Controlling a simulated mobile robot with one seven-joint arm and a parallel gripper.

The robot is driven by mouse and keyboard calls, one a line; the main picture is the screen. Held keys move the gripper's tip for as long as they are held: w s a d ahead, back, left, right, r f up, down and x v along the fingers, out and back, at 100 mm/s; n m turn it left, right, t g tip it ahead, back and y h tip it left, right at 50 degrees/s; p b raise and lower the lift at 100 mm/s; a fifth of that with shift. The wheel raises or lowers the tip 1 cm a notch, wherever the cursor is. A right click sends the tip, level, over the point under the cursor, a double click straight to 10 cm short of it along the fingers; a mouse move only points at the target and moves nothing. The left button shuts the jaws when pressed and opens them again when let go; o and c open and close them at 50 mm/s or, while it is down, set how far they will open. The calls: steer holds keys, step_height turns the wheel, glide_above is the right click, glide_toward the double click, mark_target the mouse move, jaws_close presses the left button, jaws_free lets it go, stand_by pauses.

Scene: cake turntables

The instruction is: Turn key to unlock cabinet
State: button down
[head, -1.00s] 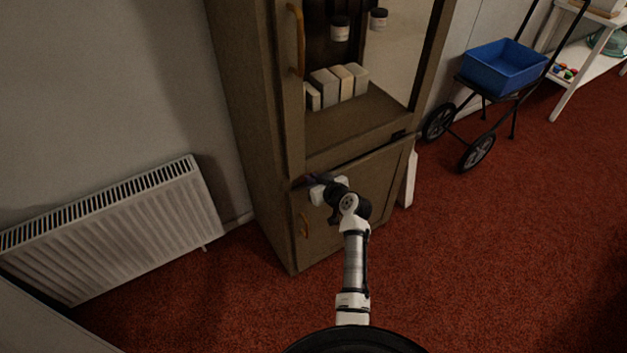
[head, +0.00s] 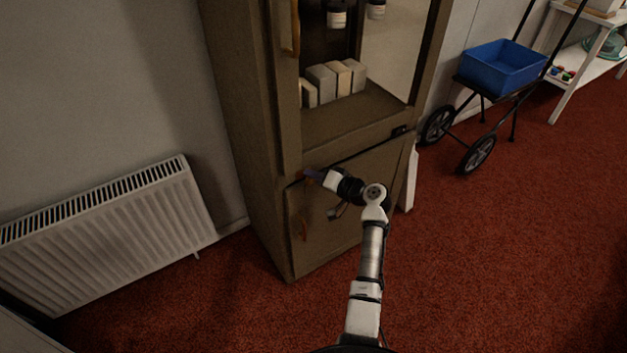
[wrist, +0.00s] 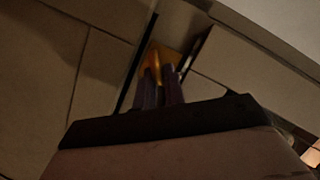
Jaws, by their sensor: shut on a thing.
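The tall brown cabinet (head: 235,130) has a glazed upper part and a lower door (head: 345,195) with a small orange-brown handle (head: 303,229). My gripper (head: 312,174) is at the cabinet's front left, around the seam between the upper part and lower door. In the wrist view my gripper (wrist: 161,90) has its dark fingers closed on a small yellow-orange piece, which looks like the key (wrist: 155,62). A yellowish surface lies just behind it. The fingers hide part of the key, and the view is dark, so its turn angle and any lock are unclear.
A long orange-brown handle (head: 296,28) runs down the upper door's left side. A white radiator (head: 105,235) stands at the left wall. A trolley with a blue tray (head: 503,66) is at the right. Red carpet in front of the cabinet is clear.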

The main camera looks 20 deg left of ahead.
steer(key=m+y+b, duration=0.1)
steer(key=f+m+y+b, duration=0.1)
steer(key=m, duration=0.1)
steer(key=shift+w+m+g, duration=0.15)
steer(key=shift+m+g, duration=0.15)
steer(key=shift+d+m+y+b, duration=0.1)
steer(key=shift+m+y+b, duration=0.45)
steer(key=shift+m, duration=0.75)
steer(key=c, duration=1.5)
jaws_free()
steer(key=b+v, duration=0.1)
steer(key=v, duration=1.3)
steer(key=shift+f+b, duration=0.15)
steer(key=shift+b, duration=0.25)
